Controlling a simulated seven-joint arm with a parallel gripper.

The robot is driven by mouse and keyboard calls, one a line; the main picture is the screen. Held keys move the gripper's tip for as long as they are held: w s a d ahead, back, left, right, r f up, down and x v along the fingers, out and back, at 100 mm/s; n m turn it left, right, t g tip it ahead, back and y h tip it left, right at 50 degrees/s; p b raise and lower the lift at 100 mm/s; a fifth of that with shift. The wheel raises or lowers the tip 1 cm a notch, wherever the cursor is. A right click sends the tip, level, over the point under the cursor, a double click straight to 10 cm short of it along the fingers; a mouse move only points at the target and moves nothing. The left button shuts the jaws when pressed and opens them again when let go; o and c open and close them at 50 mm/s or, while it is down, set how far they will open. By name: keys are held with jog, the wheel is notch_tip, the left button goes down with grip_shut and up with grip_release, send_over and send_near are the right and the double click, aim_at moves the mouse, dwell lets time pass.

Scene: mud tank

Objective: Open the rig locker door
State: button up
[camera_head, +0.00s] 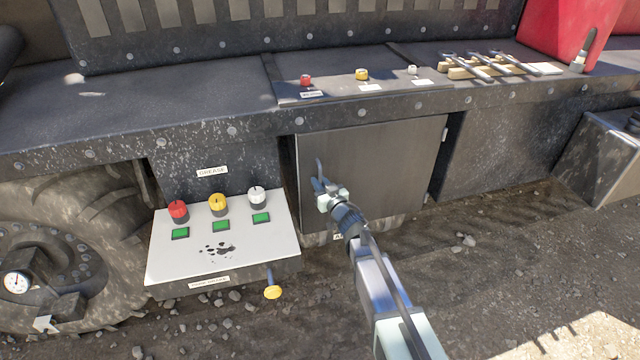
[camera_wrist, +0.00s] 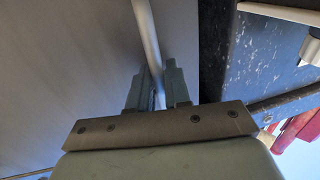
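The rig locker door (camera_head: 385,165) is a flat dark grey panel under the truck's deck, with hinges on its right edge. It looks shut or nearly so; a dark strip runs along its left edge. A thin upright handle (camera_head: 319,168) stands near that left edge. My gripper (camera_head: 322,185) is at the handle's lower part. In the wrist view the handle (camera_wrist: 147,35) is a pale bar running down between the two fingers of my gripper (camera_wrist: 160,88), which are close together on it. The handle's lower end is hidden by the fingers.
A white control panel (camera_head: 180,250) with red, yellow and white knobs juts out left of the door, with a yellow-ended lever (camera_head: 272,291) below. Wrenches (camera_head: 490,66) and a red container (camera_head: 570,25) sit on the deck above. Muddy ground in front of the door is mostly clear.

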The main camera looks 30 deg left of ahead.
grip_shut()
jog(key=s+d+n+g+y, duration=0.25)
jog(key=s+d+g, duration=0.25)
jog(key=d, duration=0.7)
jog(key=s+d+n+g+y, duration=0.1)
jog(key=s+d+n+g, duration=0.4)
jog(key=d, duration=0.8)
jog(key=w+d+n+g, duration=0.1)
jog(key=w+d+g, duration=0.1)
jog(key=d, duration=1.1)
jog(key=w+d+n+g, duration=0.1)
jog(key=w+d+g, duration=0.1)
jog(key=d, duration=1.2)
jog(key=shift+w+d+h, duration=0.2)
jog(key=shift+w+h, duration=0.2)
jog(key=shift+h, duration=0.05)
